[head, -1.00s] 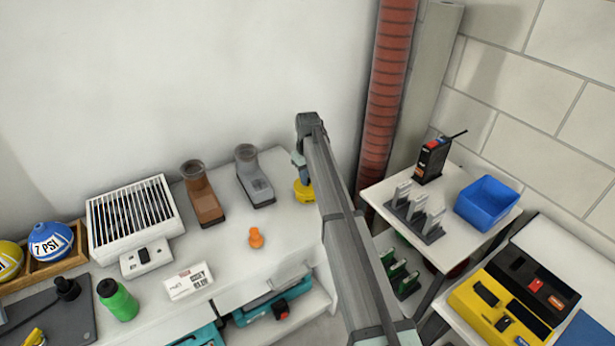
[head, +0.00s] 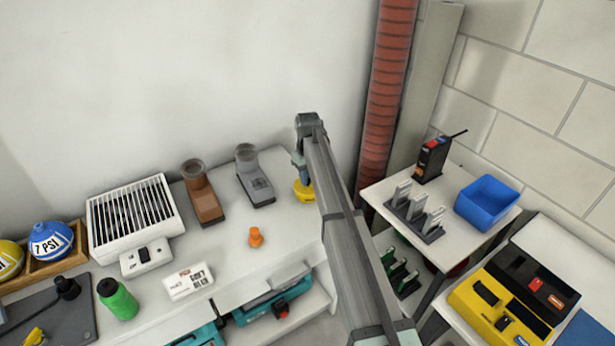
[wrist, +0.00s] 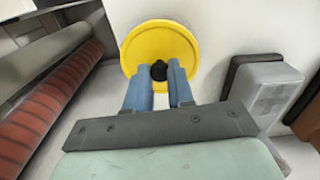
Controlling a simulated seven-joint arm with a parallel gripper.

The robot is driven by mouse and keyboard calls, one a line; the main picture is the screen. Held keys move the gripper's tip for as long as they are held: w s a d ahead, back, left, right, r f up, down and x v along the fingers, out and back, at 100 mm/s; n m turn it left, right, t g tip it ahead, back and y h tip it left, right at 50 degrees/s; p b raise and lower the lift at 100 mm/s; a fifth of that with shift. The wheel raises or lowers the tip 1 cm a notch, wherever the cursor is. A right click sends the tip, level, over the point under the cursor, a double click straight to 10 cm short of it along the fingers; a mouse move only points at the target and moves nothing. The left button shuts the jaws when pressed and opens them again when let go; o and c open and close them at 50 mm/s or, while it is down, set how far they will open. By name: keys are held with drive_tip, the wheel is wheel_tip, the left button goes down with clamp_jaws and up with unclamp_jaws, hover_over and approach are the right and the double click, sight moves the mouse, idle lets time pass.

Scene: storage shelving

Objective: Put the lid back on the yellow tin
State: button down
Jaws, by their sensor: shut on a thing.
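A round yellow lid (wrist: 178,42) with a black knob (wrist: 158,70) fills the upper middle of the wrist view. My gripper (wrist: 160,68) has its two blue fingers closed on the knob from either side. In the head view my gripper (head: 302,174) points down at the back right of the white bench, and a yellow round shape (head: 303,192) shows just below it, partly behind my arm. I cannot tell the lid from the yellow tin there, nor whether they touch; the lid hides what is beneath it in the wrist view.
A grey device (head: 257,188) and a brown one (head: 204,203) stand left of my gripper. An orange knob-shaped piece (head: 256,237) stands nearer the bench front. A red ribbed pipe (head: 385,100) rises to the right. A blue bin (head: 487,204) sits on the side table.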

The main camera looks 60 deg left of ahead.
idle(0.3)
drive_tip(key=c, duration=0.9)
unclamp_jaws()
drive_tip(key=shift+o, duration=0.4)
drive_tip(key=o, duration=0.4)
drive_tip(key=shift+r, duration=0.1)
drive_tip(key=shift+r, duration=3.4)
drive_tip(key=shift+c, duration=0.3)
clamp_jaws()
